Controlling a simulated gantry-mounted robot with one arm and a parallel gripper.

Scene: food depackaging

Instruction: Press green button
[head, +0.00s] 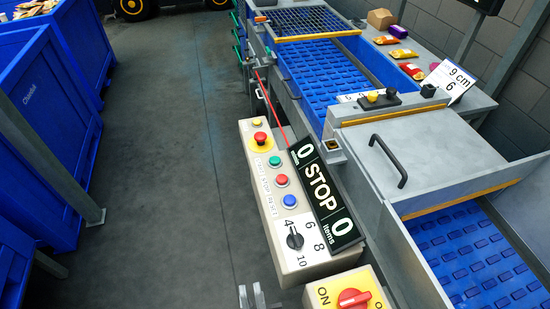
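The green button (275,161) is a small round button on the sloping beige control panel (292,262). It sits below the red emergency stop (260,138) on its yellow base, and above a red button (282,180) and a blue button (290,201). The green button is unobstructed. My gripper (252,297) shows at the bottom edge as two grey fingertips with a narrow gap between them and nothing visible in it. It is well below the green button in the picture, apart from the panel; the rest of it is out of frame.
A black STOP display (321,193) stands along the panel's right side. A rotary dial (295,240) is lower on the panel, and a red ON switch (354,300) is below. The conveyor machine (410,150) lies right. Blue bins (45,120) stand left, with clear floor between.

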